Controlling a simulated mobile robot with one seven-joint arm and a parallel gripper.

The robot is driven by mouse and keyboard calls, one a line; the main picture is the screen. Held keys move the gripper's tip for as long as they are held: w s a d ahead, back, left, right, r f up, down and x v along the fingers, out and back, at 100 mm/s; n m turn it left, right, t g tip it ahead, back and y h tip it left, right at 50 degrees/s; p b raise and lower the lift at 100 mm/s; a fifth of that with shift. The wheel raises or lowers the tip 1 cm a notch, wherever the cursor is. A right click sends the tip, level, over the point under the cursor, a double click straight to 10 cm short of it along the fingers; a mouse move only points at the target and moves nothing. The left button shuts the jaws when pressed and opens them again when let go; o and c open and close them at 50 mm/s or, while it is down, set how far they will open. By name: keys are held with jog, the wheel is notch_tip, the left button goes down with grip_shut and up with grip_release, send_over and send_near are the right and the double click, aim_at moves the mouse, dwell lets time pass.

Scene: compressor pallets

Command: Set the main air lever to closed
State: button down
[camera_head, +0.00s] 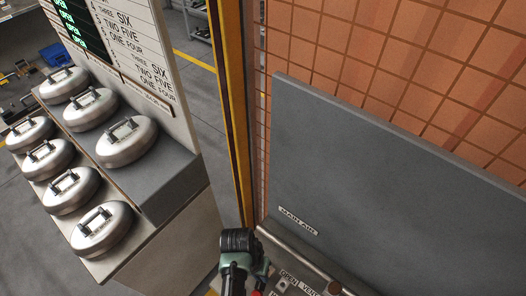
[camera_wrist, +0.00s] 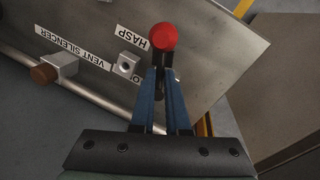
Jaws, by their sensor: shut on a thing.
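The main air lever shows as a red round knob (camera_wrist: 163,36) on a dark stem in the wrist view. My gripper (camera_wrist: 164,80) has its two blue fingers shut on the stem just below the knob. In the head view my gripper (camera_head: 262,274) is at the bottom edge, over the metal plate, where a bit of red shows. A MAIN AIR label (camera_head: 298,220) is on the grey panel behind. An OPEN label (camera_head: 290,279) lies right of the gripper. The lever's pivot is hidden by the fingers.
The plate also bears a HASP label (camera_wrist: 132,39), a metal block with a hole (camera_wrist: 127,64), a VENT SILENCER label (camera_wrist: 73,48) and a brown-tipped fitting (camera_wrist: 48,72). A tall grey panel (camera_head: 390,180) and yellow post (camera_head: 232,110) stand close by. Silver lidded pots (camera_head: 127,142) are at left.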

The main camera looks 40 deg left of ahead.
jog(key=shift+a+m+g, duration=0.2)
jog(key=shift+a+m, duration=0.1)
jog(key=shift+m, duration=0.75)
jog(key=shift+a+m+g, duration=0.2)
jog(key=shift+a+m, duration=0.05)
jog(key=shift+m, duration=0.8)
jog(key=c, duration=0.9)
grip_release()
jog(key=shift+r, duration=0.1)
jog(key=shift+a+r+b, duration=0.2)
jog(key=shift+a+r, duration=0.25)
jog(key=shift+r, duration=1.65)
jog(key=shift+a+r+b, duration=0.25)
jog(key=shift+a+r, duration=0.15)
jog(key=shift+r, duration=1.7)
jog(key=shift+a+r+b, duration=0.2)
jog(key=shift+a+r, duration=0.25)
jog(key=shift+r, duration=1.65)
